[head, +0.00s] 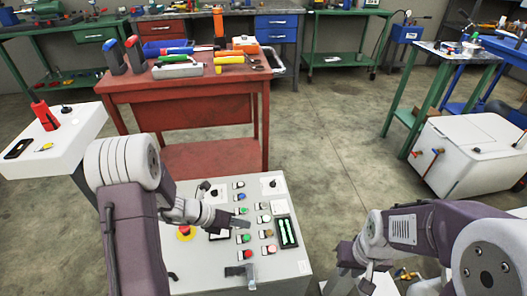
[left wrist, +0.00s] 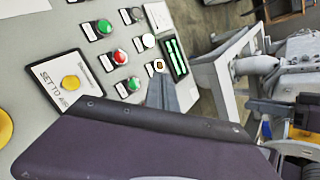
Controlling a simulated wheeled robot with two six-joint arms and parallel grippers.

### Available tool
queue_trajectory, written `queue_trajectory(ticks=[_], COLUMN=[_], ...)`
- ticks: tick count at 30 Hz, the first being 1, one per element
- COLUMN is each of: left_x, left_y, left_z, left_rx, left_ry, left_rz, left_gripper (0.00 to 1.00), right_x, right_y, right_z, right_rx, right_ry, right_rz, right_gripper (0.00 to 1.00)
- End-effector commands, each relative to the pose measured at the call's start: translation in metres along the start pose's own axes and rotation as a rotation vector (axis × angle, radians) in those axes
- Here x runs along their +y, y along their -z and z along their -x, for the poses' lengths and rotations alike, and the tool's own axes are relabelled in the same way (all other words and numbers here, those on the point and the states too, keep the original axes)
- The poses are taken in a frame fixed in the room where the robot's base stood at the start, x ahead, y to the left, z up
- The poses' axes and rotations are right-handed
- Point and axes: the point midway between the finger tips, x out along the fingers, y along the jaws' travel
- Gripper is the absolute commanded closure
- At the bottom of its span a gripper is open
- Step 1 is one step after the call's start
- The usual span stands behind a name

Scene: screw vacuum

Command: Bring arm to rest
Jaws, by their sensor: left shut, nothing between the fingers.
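My left arm reaches in from the left in the head view. Its gripper (head: 240,223) is shut and empty over the control panel (head: 205,278), among the rows of buttons. I cannot tell whether its tips touch the panel. In the left wrist view the closed fingers (left wrist: 162,92) show beside the buttons, and a purple-grey link of mine hides the lower middle. My right gripper (head: 348,268) hangs low to the right of the panel, partly cut off by the bottom edge. Its finger opening is unclear.
The panel carries a red emergency button on yellow (head: 184,233), several coloured buttons and a green-lit display (head: 287,232). Behind stands a red workbench (head: 130,90) with tools. A white side shelf (head: 85,127) is at left, a white cabinet (head: 470,150) at right. Floor between is clear.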

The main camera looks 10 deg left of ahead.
Motion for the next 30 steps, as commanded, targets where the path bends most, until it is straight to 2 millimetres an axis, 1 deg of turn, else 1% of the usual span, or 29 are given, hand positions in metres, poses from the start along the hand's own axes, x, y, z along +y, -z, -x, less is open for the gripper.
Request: queue_trajectory(ticks=[2,4,5,6,7,8,9,10,11,12,14,15,17,18,20,21,23,24,26,27,30], left_x=[-0.001,-0.010,-0.018,-0.032,-0.047,-0.064,-0.084,-0.094,-0.100,-0.104,-0.103,-0.099,-0.089,-0.081,-0.068,-0.058,-0.043,-0.036,-0.032,-0.049,-0.066], left_y=[0.000,-0.006,-0.012,-0.022,-0.025,-0.021,-0.008,0.004,0.017,0.033,0.053,0.065,0.077,0.084,0.090,0.093,0.098,0.097,0.092,0.076,0.059], left_z=[-0.001,-0.002,-0.002,0.001,0.003,0.006,0.011,0.017,0.022,0.030,0.042,0.051,0.064,0.072,0.083,0.090,0.098,0.101,0.101,0.124,0.147], left_rx=[0.002,0.004,0.000,-0.006,0.005,0.037,0.104,0.159,0.213,0.285,0.390,0.458,0.557,0.620,0.712,0.773,0.859,0.903,0.917,0.916,0.915], left_ry=[0.002,0.008,0.010,0.015,0.026,0.040,0.055,0.065,0.072,0.084,0.106,0.125,0.160,0.189,0.243,0.291,0.392,0.458,0.526,0.518,0.517], left_rz=[-0.002,-0.036,-0.066,-0.118,-0.177,-0.260,-0.419,-0.558,-0.698,-0.889,-1.177,-1.366,-1.632,-1.800,-2.038,-2.186,-2.409,-2.548,-2.698,-2.683,-2.678], left_gripper=[1.00,1.00,1.00,1.00,1.00,1.00,1.00,1.00,1.00,1.00,1.00,1.00,1.00,1.00,1.00,1.00,1.00,1.00,1.00,1.00,1.00], right_x=[0.000,0.000,0.000,0.000,0.000,0.000,0.000,0.000,0.000,0.000,0.000,0.000,0.000,0.000,0.000,0.000,0.000,0.000,0.000,-0.001,-0.001], right_y=[0.000,0.000,0.000,0.000,0.000,0.000,0.000,0.000,0.000,0.000,0.000,0.000,0.000,0.000,0.000,0.000,0.000,0.000,0.000,0.003,0.007], right_z=[0.000,0.000,0.000,0.000,0.000,0.000,0.000,0.000,0.000,0.000,0.000,0.000,0.000,0.000,0.000,0.000,0.000,0.000,0.000,0.032,0.066], right_rx=[0.000,0.000,0.000,0.000,0.000,0.000,0.000,0.000,0.000,0.000,0.000,0.000,0.000,0.000,0.000,0.000,0.000,0.000,0.000,-0.002,0.001], right_ry=[0.000,0.000,0.000,0.000,0.000,0.000,0.000,0.000,0.000,0.000,0.000,0.000,0.000,0.000,0.000,0.000,0.000,0.000,0.000,0.000,0.000], right_rz=[0.000,0.000,0.000,0.000,0.000,0.000,0.000,0.000,0.000,0.000,0.000,0.000,0.000,0.000,0.000,0.000,0.000,0.000,0.000,0.000,0.000], right_gripper=[0.80,0.80,0.80,0.80,0.80,0.80,0.80,0.80,0.80,0.80,0.80,0.80,0.80,0.80,0.80,0.80,0.80,0.80,0.80,0.80,0.80])
